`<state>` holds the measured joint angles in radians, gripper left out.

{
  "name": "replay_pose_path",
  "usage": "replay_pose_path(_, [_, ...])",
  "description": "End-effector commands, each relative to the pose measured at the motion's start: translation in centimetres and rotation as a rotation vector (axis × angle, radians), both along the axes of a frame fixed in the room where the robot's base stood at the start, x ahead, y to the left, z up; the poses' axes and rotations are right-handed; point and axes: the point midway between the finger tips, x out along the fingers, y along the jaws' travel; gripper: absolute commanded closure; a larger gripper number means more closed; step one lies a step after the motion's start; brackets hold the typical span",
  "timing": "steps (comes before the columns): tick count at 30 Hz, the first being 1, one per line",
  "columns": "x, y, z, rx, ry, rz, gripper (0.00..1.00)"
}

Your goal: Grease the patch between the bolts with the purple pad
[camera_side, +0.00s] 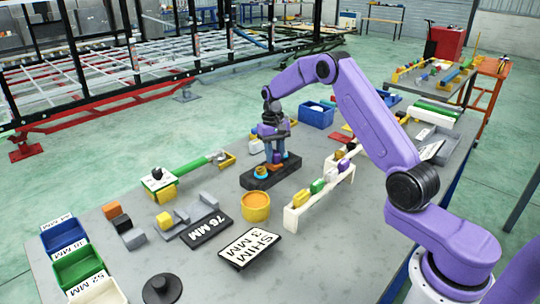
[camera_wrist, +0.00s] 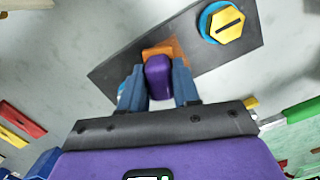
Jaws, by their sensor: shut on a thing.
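My gripper (camera_wrist: 158,88) is shut on the purple pad (camera_wrist: 158,76), which sits between its blue-grey fingers. The pad is over the dark plate (camera_wrist: 110,75), at an orange patch (camera_wrist: 165,48) that shows just beyond it. I cannot tell whether pad and patch touch. A yellow bolt head (camera_wrist: 227,24) on a blue ring is at the right end of the plate. A bit of blue shows behind the left finger, mostly hidden. In the side view my gripper (camera_side: 274,150) points down over the dark plate (camera_side: 257,182), with one bolt (camera_side: 262,172) in front of it.
A yellow pot (camera_side: 256,206) stands just in front of the plate. A white rack (camera_side: 318,200) with coloured pieces is to the right. Label plates (camera_side: 249,249), grey blocks and a green-handled tool (camera_side: 192,167) lie around. A blue bin (camera_side: 316,116) is behind.

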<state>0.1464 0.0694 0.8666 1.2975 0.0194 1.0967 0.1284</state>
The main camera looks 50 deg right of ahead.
Motion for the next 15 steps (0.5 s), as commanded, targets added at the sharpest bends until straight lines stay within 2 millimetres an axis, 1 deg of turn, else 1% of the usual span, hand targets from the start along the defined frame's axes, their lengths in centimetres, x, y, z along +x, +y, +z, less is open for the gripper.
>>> replay_pose_path(2, [0.0,-0.9,0.0,0.000,0.000,-0.001,0.93])
replay_pose_path(4, [0.0,0.0,0.0,0.000,0.000,0.003,0.93])
replay_pose_path(15, [0.0,3.4,0.0,0.000,0.001,0.004,0.93])
